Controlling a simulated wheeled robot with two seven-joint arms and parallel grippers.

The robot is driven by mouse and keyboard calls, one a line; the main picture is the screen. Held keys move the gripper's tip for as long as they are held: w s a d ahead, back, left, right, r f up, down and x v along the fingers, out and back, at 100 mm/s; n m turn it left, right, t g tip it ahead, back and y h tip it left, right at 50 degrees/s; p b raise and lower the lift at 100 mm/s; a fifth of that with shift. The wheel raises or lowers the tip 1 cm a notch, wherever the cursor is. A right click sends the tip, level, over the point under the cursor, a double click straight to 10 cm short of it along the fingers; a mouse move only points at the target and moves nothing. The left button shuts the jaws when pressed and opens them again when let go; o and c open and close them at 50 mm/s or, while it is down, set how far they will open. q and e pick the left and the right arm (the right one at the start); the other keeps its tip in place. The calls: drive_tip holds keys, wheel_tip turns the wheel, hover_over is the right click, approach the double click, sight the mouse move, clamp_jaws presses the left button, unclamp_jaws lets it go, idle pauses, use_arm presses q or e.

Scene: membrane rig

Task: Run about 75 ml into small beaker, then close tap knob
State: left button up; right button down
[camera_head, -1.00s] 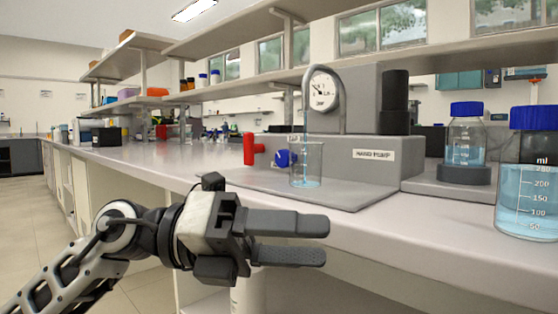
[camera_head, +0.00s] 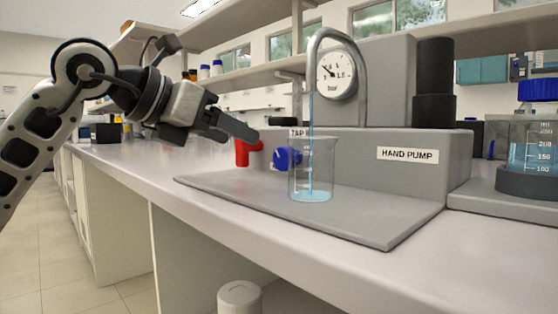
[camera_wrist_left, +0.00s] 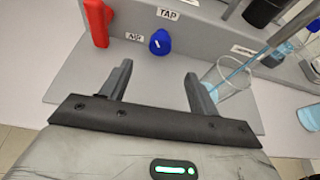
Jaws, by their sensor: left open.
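The small beaker (camera_head: 323,170) stands on the rig's grey base under the curved spout (camera_head: 352,75). A thin blue stream falls from the spout into it, and shallow blue liquid covers its bottom. I cannot read any scale on it. A blue knob (camera_head: 284,158) sits left of the beaker below the TAP label; it also shows in the left wrist view (camera_wrist_left: 160,42). My left gripper (camera_head: 247,133) is open and empty, near the red handle and left of the blue knob. In the left wrist view its fingers (camera_wrist_left: 158,80) are spread, with the blue knob beyond them.
A red handle (camera_head: 243,152) sticks out left of the knob, close to my left gripper. The HAND PUMP body (camera_head: 408,176) with a gauge (camera_head: 337,74) stands behind. A blue-capped bottle (camera_head: 533,145) stands at right. The base plate's front (camera_head: 370,228) is clear.

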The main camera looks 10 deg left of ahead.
sight(280, 157)
use_arm(q)
drive_tip(key=b+x, duration=0.1)
drive_tip(key=x, duration=1)
drive_tip(key=shift+f+b, duration=0.1)
drive_tip(key=shift+b, duration=0.3)
use_arm(e)
drive_tip(key=r+n+t, duration=0.1)
drive_tip(key=w+r, duration=0.1)
drive_tip(key=r+n+t+y, duration=0.1)
drive_tip(key=shift+w+d+r+n+t, duration=0.3)
drive_tip(key=shift+w+r, duration=0.05)
